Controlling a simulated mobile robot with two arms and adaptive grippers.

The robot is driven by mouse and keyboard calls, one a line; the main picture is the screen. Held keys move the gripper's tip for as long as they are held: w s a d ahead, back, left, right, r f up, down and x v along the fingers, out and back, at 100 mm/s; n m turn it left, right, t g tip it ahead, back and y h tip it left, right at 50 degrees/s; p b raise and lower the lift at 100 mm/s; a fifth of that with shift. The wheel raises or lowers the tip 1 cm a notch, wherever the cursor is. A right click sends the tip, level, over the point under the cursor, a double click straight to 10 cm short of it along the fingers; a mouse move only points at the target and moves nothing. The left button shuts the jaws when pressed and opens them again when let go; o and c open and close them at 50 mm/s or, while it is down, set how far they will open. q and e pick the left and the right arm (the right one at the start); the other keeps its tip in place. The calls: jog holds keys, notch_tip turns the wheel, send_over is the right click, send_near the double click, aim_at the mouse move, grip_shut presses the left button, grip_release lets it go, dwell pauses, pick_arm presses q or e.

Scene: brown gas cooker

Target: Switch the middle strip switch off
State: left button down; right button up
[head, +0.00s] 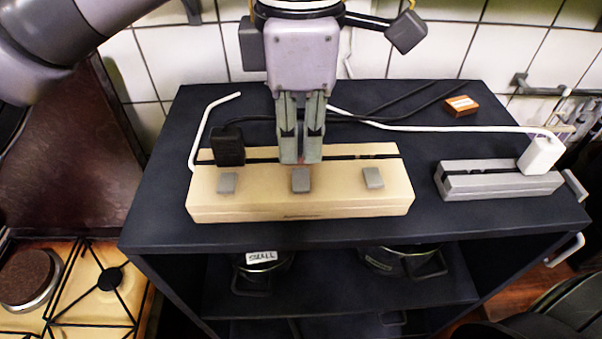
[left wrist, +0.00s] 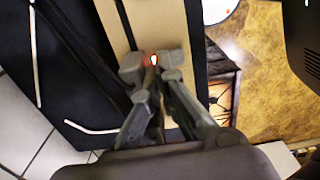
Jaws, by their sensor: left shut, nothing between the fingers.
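The beige power strip (head: 260,207) lies on the dark top of a shelf unit, with three grey switches along its front. The middle switch (head: 300,181) sits between the left switch (head: 228,183) and the right switch (head: 373,178). My left gripper (head: 301,160) points down, shut and empty, its fingertips just behind the middle switch; I cannot tell whether they touch the strip. A small red glow shows at the fingertips. In the left wrist view the fingertips (left wrist: 152,64) are over the beige strip (left wrist: 165,22), with a red light between them. My right gripper is out of view.
A black plug (head: 229,146) sits in the beige strip's left end. A grey strip (head: 500,184) with a white plug (head: 540,155) lies to the right. A small orange box (head: 461,105) and cables lie behind. Pots stand on the shelf below; a gas cooker (head: 75,285) is at left.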

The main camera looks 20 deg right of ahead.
aim_at(301, 169)
pick_arm(q)
jog(key=shift+f+b, duration=1)
jog(key=shift+f, duration=0.2)
dwell(0.9)
jog(key=shift+r, duration=0.1)
jog(key=shift+r+p, duration=2.55)
jog(key=shift+r, duration=1)
jog(key=shift+f, duration=0.1)
